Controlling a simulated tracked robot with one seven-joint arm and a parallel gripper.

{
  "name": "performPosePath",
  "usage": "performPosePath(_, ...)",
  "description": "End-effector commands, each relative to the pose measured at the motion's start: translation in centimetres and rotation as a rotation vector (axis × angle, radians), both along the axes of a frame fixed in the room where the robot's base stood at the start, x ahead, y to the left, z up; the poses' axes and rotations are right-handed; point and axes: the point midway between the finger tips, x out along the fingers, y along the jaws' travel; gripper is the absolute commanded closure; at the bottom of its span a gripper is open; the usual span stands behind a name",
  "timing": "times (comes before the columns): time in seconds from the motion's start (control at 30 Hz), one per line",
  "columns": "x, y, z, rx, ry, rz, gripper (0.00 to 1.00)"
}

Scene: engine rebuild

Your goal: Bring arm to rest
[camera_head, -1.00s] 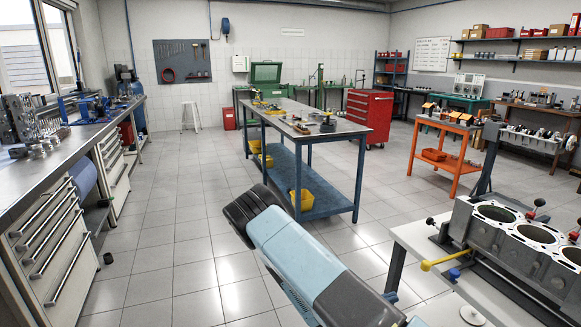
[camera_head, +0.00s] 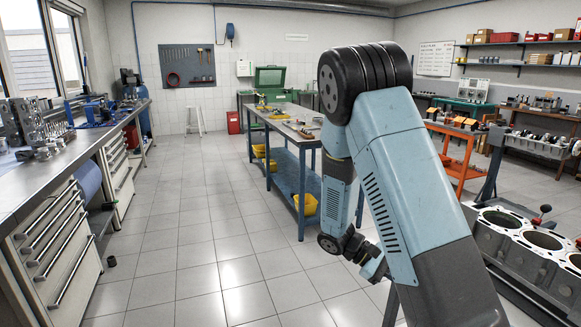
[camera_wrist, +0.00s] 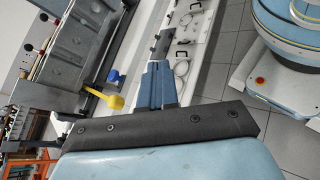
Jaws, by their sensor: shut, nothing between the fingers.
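My arm rises large in the right half of the head view, bent over at a black ribbed joint, with its forearm hanging down behind the near link. My gripper (camera_wrist: 158,68) shows in the wrist view as two blue-grey fingers held together beyond a dark bolted plate, with nothing between them. In the head view the wrist end hangs low beside the near link, which partly hides it; the fingertips are not clear there. The gripper appears apart from the engine block (camera_head: 522,240) on the bench at the right.
A blue-framed worktable (camera_head: 292,122) stands behind my arm. A long drawer bench (camera_head: 62,230) lines the left wall. An orange cart (camera_head: 458,150) stands right. The tiled floor (camera_head: 190,260) at centre-left is clear.

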Motion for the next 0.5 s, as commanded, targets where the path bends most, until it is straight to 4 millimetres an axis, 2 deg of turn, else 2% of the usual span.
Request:
performPosePath(0.03, -0.3, 0.1, 0.9, 0.036, -0.032, -0.021, 1.0)
performPosePath(0.5, -3.0, 1.1, 7.9, 0.34, -0.316, -0.171, 1.0)
